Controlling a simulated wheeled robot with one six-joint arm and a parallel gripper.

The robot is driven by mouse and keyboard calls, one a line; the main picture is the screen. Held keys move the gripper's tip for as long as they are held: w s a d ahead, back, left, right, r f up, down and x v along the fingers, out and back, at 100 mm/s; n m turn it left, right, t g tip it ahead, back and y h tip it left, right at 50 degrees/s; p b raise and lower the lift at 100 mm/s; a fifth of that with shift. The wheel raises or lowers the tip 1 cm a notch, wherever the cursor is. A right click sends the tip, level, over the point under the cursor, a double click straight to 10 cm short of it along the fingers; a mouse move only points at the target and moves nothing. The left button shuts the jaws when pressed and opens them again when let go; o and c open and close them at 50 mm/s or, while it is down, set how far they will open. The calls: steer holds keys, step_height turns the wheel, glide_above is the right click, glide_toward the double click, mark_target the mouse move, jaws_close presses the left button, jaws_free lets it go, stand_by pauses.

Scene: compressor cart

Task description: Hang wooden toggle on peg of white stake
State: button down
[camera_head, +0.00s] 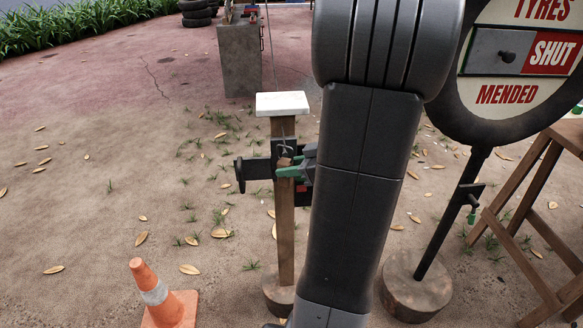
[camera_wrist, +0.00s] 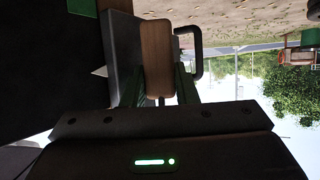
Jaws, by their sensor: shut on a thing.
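The stake (camera_head: 285,235) is a brown wooden post with a white cap (camera_head: 282,104), upright on a round wooden foot. A black peg (camera_head: 253,169) sticks out to the left from it, with a raised end. My gripper (camera_head: 287,168) has green fingers and is just in front of the post, at peg height. It is shut on the wooden toggle (camera_head: 285,161), which also shows in the wrist view (camera_wrist: 155,55) between the fingers. A dark bent bar (camera_wrist: 190,52) shows close beside the toggle there. I cannot tell whether toggle and peg touch; my arm hides part of this.
An orange cone (camera_head: 160,295) stands at the lower left. A round tyre sign (camera_head: 510,65) on a black pole stands at the right, with a wooden trestle (camera_head: 515,210) beside it. A grey block (camera_head: 240,60) stands behind. The ground to the left is mostly open.

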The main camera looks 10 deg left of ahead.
steer(key=shift+w+a+r+t, duration=0.1)
steer(key=shift+w+r+t, duration=0.2)
steer(key=shift+w, duration=0.25)
steer(key=c, duration=1.2)
jaws_free()
steer(key=shift+o, duration=0.7)
steer(key=p+v, duration=0.1)
steer(key=v, duration=1.1)
steer(key=shift+s+d, duration=0.2)
steer(key=shift+d, duration=0.2)
steer(key=shift+s+d+r, duration=0.15)
steer(key=shift+s+d, duration=0.1)
steer(key=shift+d, duration=0.3)
steer(key=shift+a, duration=0.1)
steer(key=shift+w+b+x, duration=0.2)
steer(key=shift+b+x, duration=0.1)
steer(key=shift+x, duration=4.45)
